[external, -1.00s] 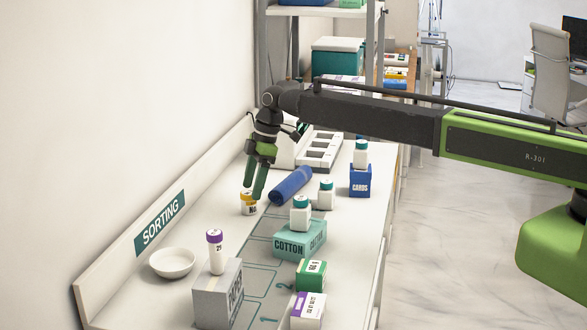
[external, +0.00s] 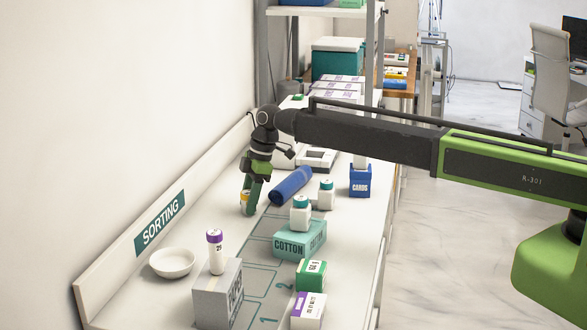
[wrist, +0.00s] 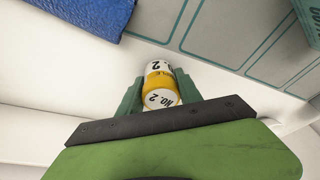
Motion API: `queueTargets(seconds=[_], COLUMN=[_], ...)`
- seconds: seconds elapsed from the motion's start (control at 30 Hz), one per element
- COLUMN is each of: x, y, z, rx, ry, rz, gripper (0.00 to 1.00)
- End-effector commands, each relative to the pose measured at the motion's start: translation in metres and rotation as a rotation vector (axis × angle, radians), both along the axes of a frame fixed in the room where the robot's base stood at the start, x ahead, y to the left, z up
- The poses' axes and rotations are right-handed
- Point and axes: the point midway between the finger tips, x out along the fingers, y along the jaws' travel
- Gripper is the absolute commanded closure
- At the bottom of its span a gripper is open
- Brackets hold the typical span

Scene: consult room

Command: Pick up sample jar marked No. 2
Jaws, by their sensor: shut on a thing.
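The sample jar marked No. 2 (wrist: 160,82) has a yellow band and a white lid lettered "NO. 2". In the wrist view it sits between the two green fingers of my gripper (wrist: 158,92), which are shut on it. In the external view the jar (external: 243,198) is mostly hidden behind my gripper (external: 249,203), with a little yellow showing. It is at the counter, left of the blue roll; I cannot tell whether it touches the surface.
A blue roll (external: 291,186) lies just right of my gripper. White jars with teal lids stand nearby, one (external: 301,213) on the cotton box (external: 298,241). A white dish (external: 172,262) and a purple-capped tube (external: 216,251) on a grey box (external: 217,298) stand nearer the front.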

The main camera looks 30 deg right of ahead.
Motion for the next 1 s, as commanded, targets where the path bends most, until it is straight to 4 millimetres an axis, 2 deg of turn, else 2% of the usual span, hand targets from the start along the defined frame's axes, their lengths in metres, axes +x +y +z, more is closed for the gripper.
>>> queueTargets(seconds=[0.03, 0.1, 0.37, 0.47, 0.67, 1.0], x=[0.0, 0.0, 0.0, 0.0, 0.0, -0.007], y=[0.0, 0.0, 0.0, 0.0, 0.0, -0.079], z=[0.0, 0.0, 0.003, 0.015, 0.052, 0.094], rx=[0.0, 0.0, 0.0, 0.0, 0.0, 0.001], ry=[0.0, 0.0, 0.0, 0.0, 0.0, 0.001], rz=[0.0, 0.0, 0.0, 0.0, 0.0, -0.003], gripper=[0.89, 0.98, 0.99, 0.99, 0.99, 0.99])
